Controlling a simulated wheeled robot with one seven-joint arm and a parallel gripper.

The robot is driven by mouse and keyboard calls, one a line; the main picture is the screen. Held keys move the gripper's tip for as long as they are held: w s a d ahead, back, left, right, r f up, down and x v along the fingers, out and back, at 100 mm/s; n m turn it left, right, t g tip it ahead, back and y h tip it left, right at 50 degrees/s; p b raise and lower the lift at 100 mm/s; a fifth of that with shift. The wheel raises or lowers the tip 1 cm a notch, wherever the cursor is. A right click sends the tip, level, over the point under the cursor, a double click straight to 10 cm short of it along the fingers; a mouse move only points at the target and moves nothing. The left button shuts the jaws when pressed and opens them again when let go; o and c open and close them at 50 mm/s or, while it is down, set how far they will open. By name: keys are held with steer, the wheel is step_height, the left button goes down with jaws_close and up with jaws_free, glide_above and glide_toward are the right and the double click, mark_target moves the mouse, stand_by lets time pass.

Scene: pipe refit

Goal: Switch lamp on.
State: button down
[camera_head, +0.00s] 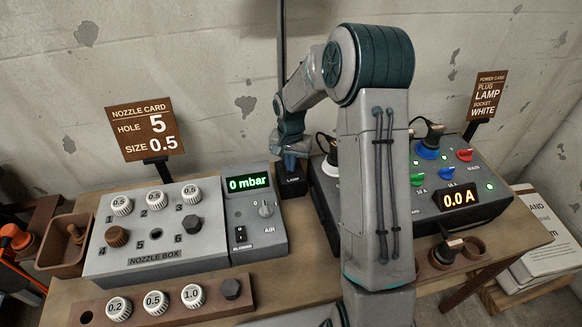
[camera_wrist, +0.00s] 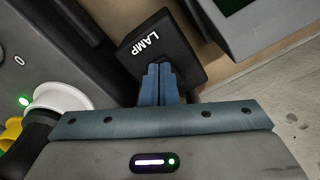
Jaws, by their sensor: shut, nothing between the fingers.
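The black box marked LAMP (camera_head: 291,187) stands on the table between the air unit and the power panel. In the wrist view the box (camera_wrist: 140,45) lies just beyond my fingertips, its lettering clear. My gripper (camera_head: 290,166) is above the box, pointing down. In the wrist view its blue fingers (camera_wrist: 158,70) are together and empty, overlapping the box's lower part. Whether they touch it cannot be told. The fingers hide part of the box top, and no rocker or button on it can be made out.
The power panel (camera_head: 481,205) stands right of the box, reading 0.0 A. A black plug sits in its white socket (camera_wrist: 75,92), close beside my gripper. The air unit (camera_head: 250,235) and nozzle box (camera_head: 155,262) stand left. A dark pole (camera_head: 283,60) rises behind.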

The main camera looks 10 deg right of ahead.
steer(key=shift+f, duration=0.25)
steer(key=shift+r, duration=0.1)
steer(key=shift+r+p, duration=1.85)
steer(key=shift+r, duration=1.6)
steer(key=shift+r, duration=0.1)
steer(key=s+r+n, duration=0.2)
steer(key=s+r, duration=0.4)
steer(key=r, duration=0.3)
steer(key=s+r+n+t, duration=0.1)
steer(key=s+r, duration=0.3)
steer(key=s, duration=0.7)
steer(key=s+r+n+t, duration=0.2)
steer(key=s+r+n, duration=0.1)
steer(key=s, duration=0.8)
steer(key=shift+d+r+t, duration=0.15)
steer(key=shift+r+t, duration=0.15)
steer(key=shift+r, duration=0.35)
